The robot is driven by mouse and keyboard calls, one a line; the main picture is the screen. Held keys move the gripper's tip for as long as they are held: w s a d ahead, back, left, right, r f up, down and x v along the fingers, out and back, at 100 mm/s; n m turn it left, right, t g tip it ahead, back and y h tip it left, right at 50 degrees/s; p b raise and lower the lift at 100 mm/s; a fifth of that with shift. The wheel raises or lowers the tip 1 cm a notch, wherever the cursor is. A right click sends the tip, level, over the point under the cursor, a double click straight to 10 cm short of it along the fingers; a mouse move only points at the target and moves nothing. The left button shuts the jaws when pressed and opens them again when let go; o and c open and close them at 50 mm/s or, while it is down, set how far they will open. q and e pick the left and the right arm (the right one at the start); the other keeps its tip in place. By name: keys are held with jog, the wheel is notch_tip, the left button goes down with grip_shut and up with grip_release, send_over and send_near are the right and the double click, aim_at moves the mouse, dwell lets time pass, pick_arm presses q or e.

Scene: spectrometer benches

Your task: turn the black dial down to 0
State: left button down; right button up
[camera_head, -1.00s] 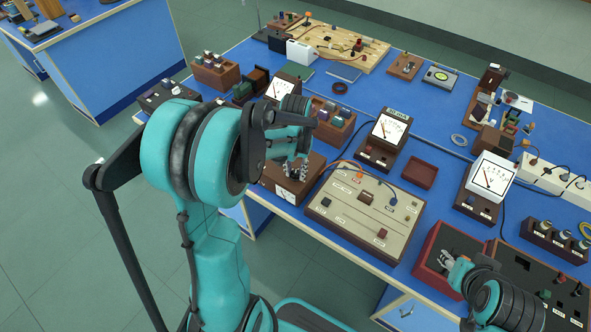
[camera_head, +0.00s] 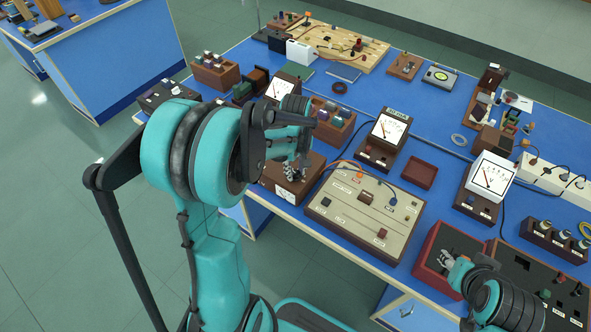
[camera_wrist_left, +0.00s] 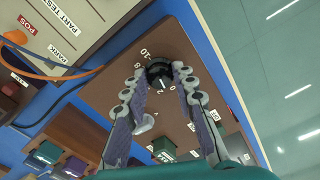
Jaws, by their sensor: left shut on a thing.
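The black dial (camera_wrist_left: 158,72) sits on a brown wooden box (camera_wrist_left: 110,90) and shows between my left fingertips in the left wrist view. My left gripper (camera_wrist_left: 160,76) is shut on it, one finger on each side. A 10 and an 8 are printed beside the dial; a small pale mark shows on it, but I cannot read its setting. In the head view my left gripper (camera_head: 294,170) is over the brown box (camera_head: 290,188), and the dial is mostly hidden. My right gripper (camera_head: 446,259) is at a red-walled tray (camera_head: 426,266); its jaws are too small to judge.
A beige panel (camera_head: 340,215) with cables stands right beside the box. An orange cable (camera_wrist_left: 45,75) runs close by in the left wrist view. A metered unit (camera_head: 384,140) stands behind. Open floor lies off the bench's front edge.

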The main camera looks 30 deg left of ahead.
aim_at(296, 173)
pick_arm(q)
jog(key=shift+n, duration=1)
jog(key=c, duration=1.2)
grip_release()
notch_tip(296, 173, up, 12)
